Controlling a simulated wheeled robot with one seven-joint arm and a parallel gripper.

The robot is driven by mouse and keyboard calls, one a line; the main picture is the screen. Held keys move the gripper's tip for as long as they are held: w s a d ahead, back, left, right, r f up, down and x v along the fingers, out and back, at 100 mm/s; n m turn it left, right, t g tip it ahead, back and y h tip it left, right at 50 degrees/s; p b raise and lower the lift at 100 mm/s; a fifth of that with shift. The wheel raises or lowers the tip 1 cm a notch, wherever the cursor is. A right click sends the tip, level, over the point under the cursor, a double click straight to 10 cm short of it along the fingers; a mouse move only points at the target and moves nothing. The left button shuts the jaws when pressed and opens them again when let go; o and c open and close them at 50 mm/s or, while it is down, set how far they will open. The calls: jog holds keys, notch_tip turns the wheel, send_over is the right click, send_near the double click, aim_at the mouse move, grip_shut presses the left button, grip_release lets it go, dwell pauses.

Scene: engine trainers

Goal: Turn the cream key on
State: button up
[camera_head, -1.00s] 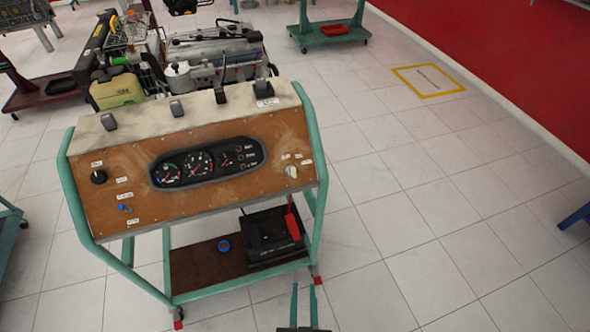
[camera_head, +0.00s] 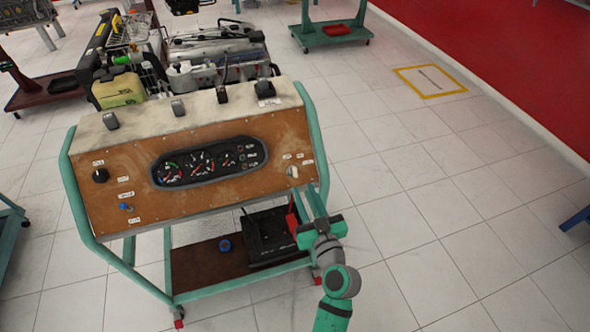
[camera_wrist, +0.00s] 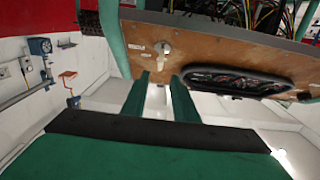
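The cream key (camera_head: 292,171) sits on the right part of the brown trainer panel (camera_head: 240,201), beside small white labels. In the wrist view the same cream key (camera_wrist: 163,48) shows upside down, left of the gauge cluster. My gripper (camera_wrist: 160,80) is open and empty, with a clear gap between its two green fingers. The key lies ahead of the fingertips, in line with the gap, and is apart from them. In the head view my gripper (camera_head: 318,230) is below and a little right of the key, in front of the stand.
Gauges (camera_head: 208,162), a black knob (camera_head: 100,175) and a blue key (camera_head: 126,207) are on the panel. The green frame's right post (camera_head: 309,125) stands close to the key. A battery (camera_head: 270,235) sits on the lower shelf. Floor to the right is clear.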

aim_at(296, 173)
jog(key=x, duration=1)
grip_shut()
